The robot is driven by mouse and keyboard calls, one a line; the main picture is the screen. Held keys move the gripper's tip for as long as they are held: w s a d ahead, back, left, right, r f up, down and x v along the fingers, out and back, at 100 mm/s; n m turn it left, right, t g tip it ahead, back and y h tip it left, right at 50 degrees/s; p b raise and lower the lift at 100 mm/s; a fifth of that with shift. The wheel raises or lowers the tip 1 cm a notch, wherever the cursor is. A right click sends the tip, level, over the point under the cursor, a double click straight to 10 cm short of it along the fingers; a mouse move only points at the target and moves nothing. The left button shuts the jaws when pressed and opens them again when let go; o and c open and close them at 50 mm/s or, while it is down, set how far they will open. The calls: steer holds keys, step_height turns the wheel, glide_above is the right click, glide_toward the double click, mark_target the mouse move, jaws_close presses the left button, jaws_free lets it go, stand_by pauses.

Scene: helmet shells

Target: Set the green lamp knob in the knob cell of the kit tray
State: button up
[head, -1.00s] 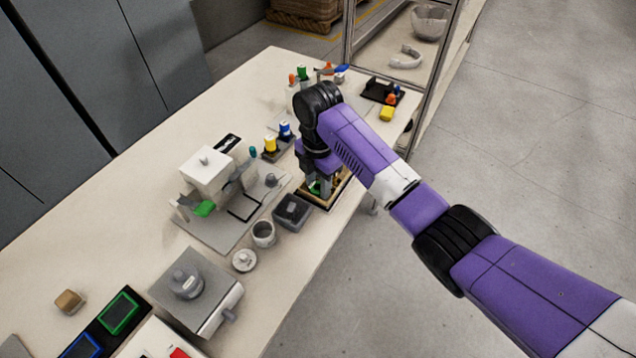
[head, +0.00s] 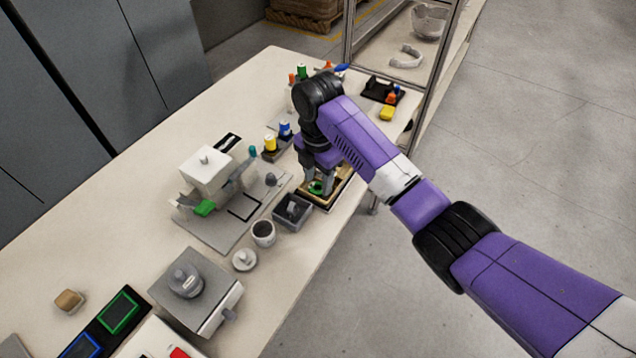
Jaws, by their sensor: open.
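The kit tray (head: 341,188), tan with a dark edge, sits near the table's front edge, under my arm. A green piece (head: 316,187), seemingly the lamp knob, shows in the tray between my fingers. My gripper (head: 318,190) points down over the tray with its fingers apart on either side of the green piece. Its wrist hides the back of the tray. I cannot tell which compartment the green piece is in, or whether the fingers touch it.
A dark grey open box (head: 292,212) stands close to the tray's left. A grey cup (head: 263,233) and a round lid (head: 244,259) are nearer. A holder with a yellow piece (head: 270,143) and a blue piece (head: 285,129) stands behind.

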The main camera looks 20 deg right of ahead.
step_height(320, 180, up, 10)
steer(key=p, duration=0.1)
steer(key=shift+r, duration=0.1)
stand_by(0.5)
